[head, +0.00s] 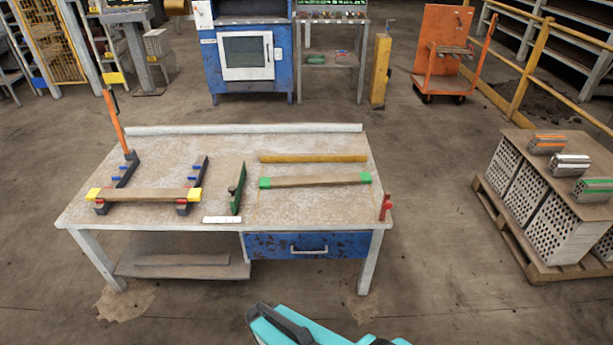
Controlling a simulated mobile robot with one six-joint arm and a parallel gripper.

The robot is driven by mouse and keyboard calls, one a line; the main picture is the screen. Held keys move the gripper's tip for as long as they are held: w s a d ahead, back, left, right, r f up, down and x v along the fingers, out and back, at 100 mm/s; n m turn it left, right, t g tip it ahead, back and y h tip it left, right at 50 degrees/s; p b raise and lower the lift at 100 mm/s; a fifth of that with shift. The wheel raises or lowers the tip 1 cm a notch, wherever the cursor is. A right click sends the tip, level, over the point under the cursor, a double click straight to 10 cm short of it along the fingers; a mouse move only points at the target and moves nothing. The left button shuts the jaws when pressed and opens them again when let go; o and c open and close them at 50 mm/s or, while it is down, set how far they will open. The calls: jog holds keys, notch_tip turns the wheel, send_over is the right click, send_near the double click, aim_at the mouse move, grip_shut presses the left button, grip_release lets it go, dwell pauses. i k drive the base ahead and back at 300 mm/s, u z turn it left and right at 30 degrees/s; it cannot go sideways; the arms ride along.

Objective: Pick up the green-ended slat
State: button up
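The green-ended slat (315,180) is a brown wooden bar with a green block at each end. It lies flat, left to right, on the right half of the workbench top (230,146). A plain yellowish bar (313,158) lies parallel just behind it, with a narrow gap between them. A teal and dark part of my own body shows at the bottom edge of the head view, in front of the bench and apart from the slat. My gripper's fingers cannot be made out.
A yellow-ended slat (150,195) rests on dark supports at the bench's left. A green tool (237,188) stands left of the green-ended slat. A red clamp (385,207) is at the right front corner. A brick pallet (550,262) stands right; floor between is clear.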

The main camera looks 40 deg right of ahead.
aim_at(360, 178)
jog(key=u, duration=0.15)
jog(key=i, duration=0.85)
jog(key=u, duration=0.35)
